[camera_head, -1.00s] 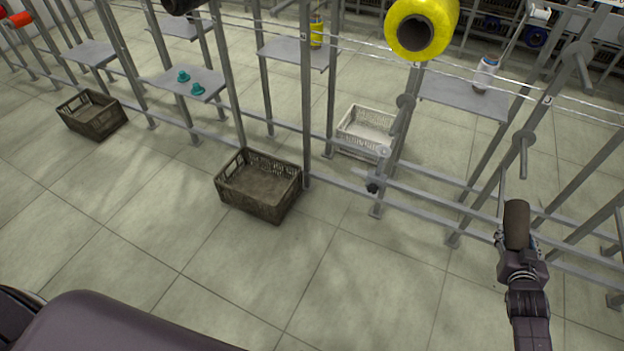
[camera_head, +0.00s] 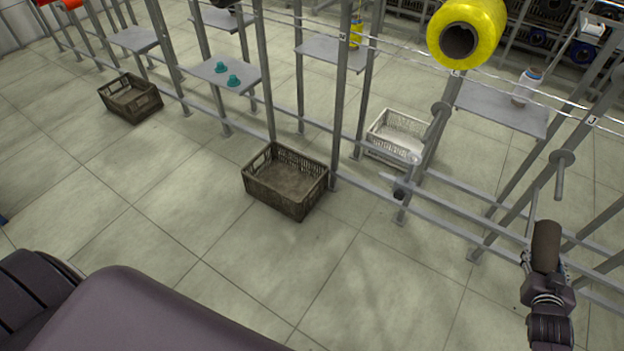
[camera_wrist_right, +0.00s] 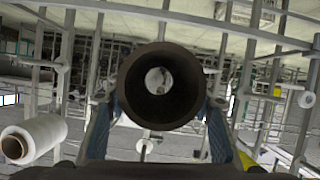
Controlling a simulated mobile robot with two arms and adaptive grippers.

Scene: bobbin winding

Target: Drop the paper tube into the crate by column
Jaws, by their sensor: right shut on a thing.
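My right gripper (camera_head: 545,272) is at the lower right of the head view, shut on a brown paper tube (camera_head: 546,244) that stands roughly upright. In the right wrist view I look into the open end of the tube (camera_wrist_right: 160,118), with a finger on each side of it. A brown crate (camera_head: 286,197) stands empty on the floor near the middle, beside a rack column (camera_head: 340,110). Another brown crate (camera_head: 130,100) is farther left, and a white crate (camera_head: 397,137) stands behind the rack's lower rail. The tube is well to the right of these crates. My left gripper is out of view.
A metal rack with posts and low rails (camera_head: 445,210) runs across the scene. A yellow bobbin (camera_head: 487,22) hangs on it. Shelves hold teal pieces (camera_head: 233,80) and a white bobbin (camera_head: 527,86). The tiled floor (camera_head: 360,270) in front is clear.

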